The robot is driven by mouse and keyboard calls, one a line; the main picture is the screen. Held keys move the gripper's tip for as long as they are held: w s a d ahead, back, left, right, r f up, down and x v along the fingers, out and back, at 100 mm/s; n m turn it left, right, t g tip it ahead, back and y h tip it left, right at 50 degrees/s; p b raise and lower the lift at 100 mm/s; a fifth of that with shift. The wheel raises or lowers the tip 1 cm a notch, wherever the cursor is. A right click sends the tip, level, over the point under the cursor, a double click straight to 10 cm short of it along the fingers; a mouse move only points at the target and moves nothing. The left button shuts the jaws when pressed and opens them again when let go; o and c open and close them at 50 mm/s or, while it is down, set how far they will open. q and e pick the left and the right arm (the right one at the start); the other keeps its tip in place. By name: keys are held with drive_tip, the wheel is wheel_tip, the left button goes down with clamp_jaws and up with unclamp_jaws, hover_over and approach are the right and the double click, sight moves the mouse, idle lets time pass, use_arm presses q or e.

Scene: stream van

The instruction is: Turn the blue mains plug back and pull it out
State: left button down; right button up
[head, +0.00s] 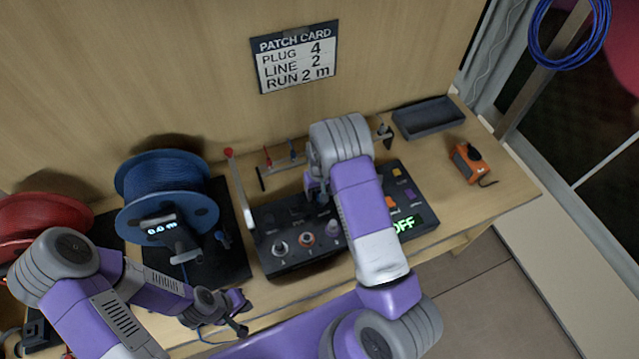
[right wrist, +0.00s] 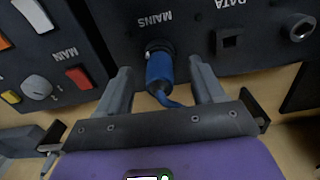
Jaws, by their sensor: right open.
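The blue mains plug (right wrist: 160,70) sits in the socket marked MAINS on the dark panel, in the right wrist view. Its blue cable bends away from its lower end. My right gripper (right wrist: 161,77) is open, with one finger on each side of the plug and a visible gap on both sides. In the head view my right arm hides the plug and most of the right gripper. My left gripper (head: 241,312) is low in the head view, in front of the bench edge, away from the panel; its finger gap is unclear.
A grey tray (head: 428,118) and an orange device (head: 467,163) lie right.

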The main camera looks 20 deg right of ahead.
drive_tip(key=shift+f, duration=0.8)
drive_tip(key=c, duration=1.3)
drive_tip(key=shift+o, duration=0.2)
drive_tip(key=shift+m, duration=1.7)
drive_tip(key=shift+m, duration=0.3)
drive_tip(key=shift+m+b, duration=0.3)
drive_tip(key=shift+m, duration=0.9)
drive_tip(key=shift+m, duration=0.8)
